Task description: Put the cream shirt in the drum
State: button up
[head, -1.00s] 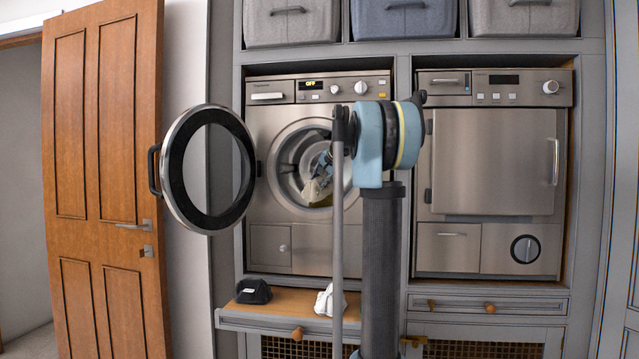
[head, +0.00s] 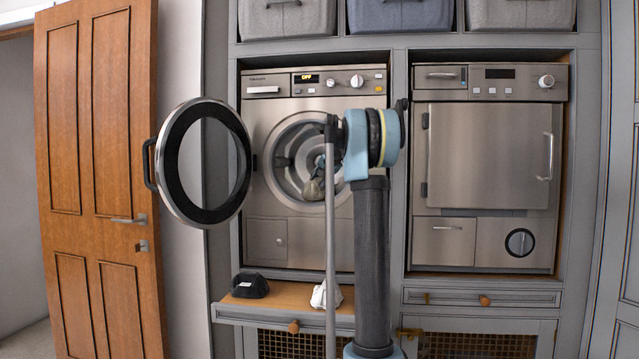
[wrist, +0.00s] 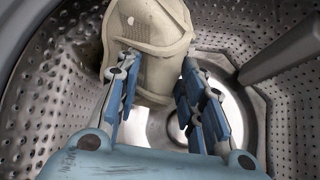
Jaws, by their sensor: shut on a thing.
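The cream shirt (wrist: 150,38) is a bundled cloth between the fingertips of my gripper (wrist: 160,64) in the wrist view. My gripper is shut on it. Perforated metal walls of the drum (wrist: 285,95) surround both, so the shirt is inside the drum, held up rather than lying loose. In the head view my arm reaches into the round opening of the left washing machine (head: 265,229), and a small dull bundle shows at my gripper (head: 314,188). My arm partly hides the opening. Whether the shirt touches the drum wall is unclear.
The round machine door (head: 160,165) stands open to the left. A second steel appliance (head: 490,160) on the right is closed. A black cap (head: 250,286) and a white item (head: 322,297) lie on the wooden bench shelf (head: 290,302) below. Grey bins (head: 287,18) sit above.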

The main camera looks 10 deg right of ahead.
jog(key=o, duration=1.3)
jog(key=v, duration=0.7)
jog(key=shift+s+r, duration=0.1)
